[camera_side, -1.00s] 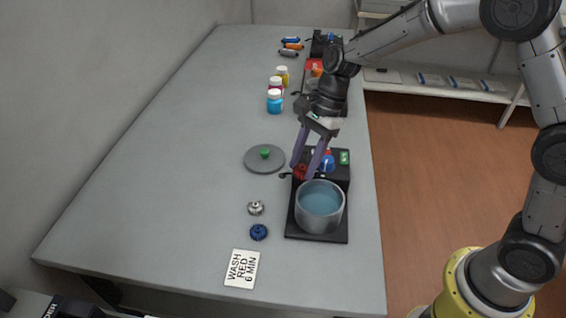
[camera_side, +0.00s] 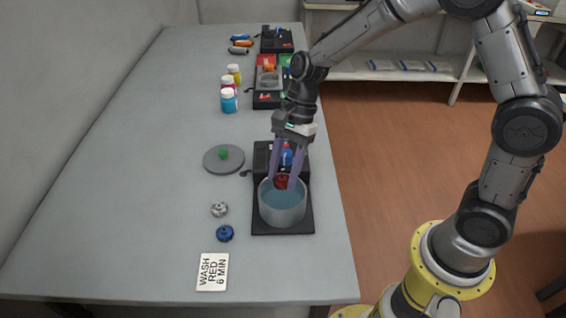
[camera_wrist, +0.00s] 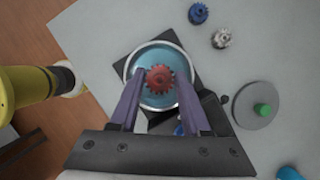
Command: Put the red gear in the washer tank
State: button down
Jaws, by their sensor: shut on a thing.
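The red gear (camera_wrist: 159,78) is between the fingertips of my gripper (camera_side: 283,184); the gripper is shut on it. In the side view the red gear (camera_side: 282,181) shows at the back part of the tank's opening, at about rim height. The washer tank (camera_side: 282,212) is a round grey pot of blue liquid on a black base. In the wrist view the gear appears over the liquid, inside the ring of the tank's rim (camera_wrist: 136,60). I cannot tell whether the gear touches the liquid.
A grey lid with a green knob (camera_side: 223,159) lies left of the tank. A silver gear (camera_side: 219,209), a blue gear (camera_side: 225,233) and a card reading "WASH RED 6 MIN" (camera_side: 212,272) lie nearby. Several bottles (camera_side: 229,100) stand farther back. The table's left side is clear.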

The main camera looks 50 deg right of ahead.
jog(key=shift+f, duration=2.5)
jog(key=shift+f, duration=0.8)
jog(key=shift+c, duration=1.4)
grip_release()
jog(key=shift+r, duration=4.15)
